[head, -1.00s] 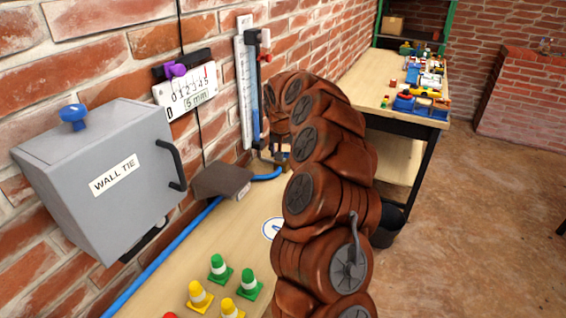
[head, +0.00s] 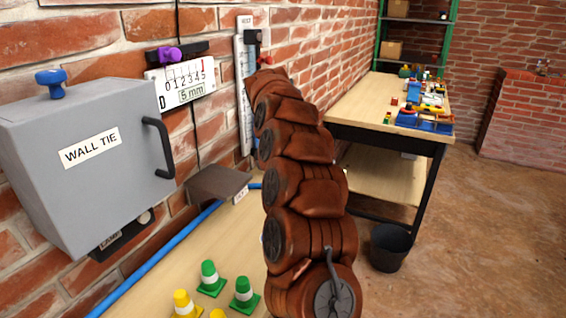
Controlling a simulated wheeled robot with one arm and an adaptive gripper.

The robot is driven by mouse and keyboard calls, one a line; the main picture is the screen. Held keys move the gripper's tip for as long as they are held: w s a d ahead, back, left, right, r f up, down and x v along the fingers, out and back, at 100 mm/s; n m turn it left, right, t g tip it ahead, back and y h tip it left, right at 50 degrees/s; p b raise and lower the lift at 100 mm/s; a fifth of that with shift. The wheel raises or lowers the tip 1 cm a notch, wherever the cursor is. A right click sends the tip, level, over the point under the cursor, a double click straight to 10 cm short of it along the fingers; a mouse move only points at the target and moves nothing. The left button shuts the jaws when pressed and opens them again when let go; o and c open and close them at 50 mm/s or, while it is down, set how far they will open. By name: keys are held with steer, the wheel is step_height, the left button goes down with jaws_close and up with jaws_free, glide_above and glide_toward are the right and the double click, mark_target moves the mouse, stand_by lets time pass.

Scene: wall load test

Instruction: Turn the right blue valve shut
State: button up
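No part that I can surely name as the right blue valve shows. A round blue knob (head: 50,83) sits on top of the grey WALL TIE box (head: 90,165) at the left. A white vertical gauge (head: 241,95) with a dark and red fitting at its top is on the brick wall, partly covered by my brown arm. My gripper is hidden behind my arm, so its fingers and anything near them cannot be seen.
A blue hose (head: 165,252) runs along the wooden bench (head: 228,245) by the wall. Green cones (head: 209,277) and yellow cones (head: 184,304) stand at its front. A dark bucket (head: 390,247) is on the floor, beside a table (head: 360,102) with toys. Floor at right is clear.

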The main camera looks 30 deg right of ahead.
steer(key=shift+a, duration=0.1)
stand_by(0.3)
steer(key=o, duration=0.9)
steer(key=shift+w, duration=0.1)
steer(key=shift+o, duration=1.3)
steer(key=v, duration=1.2)
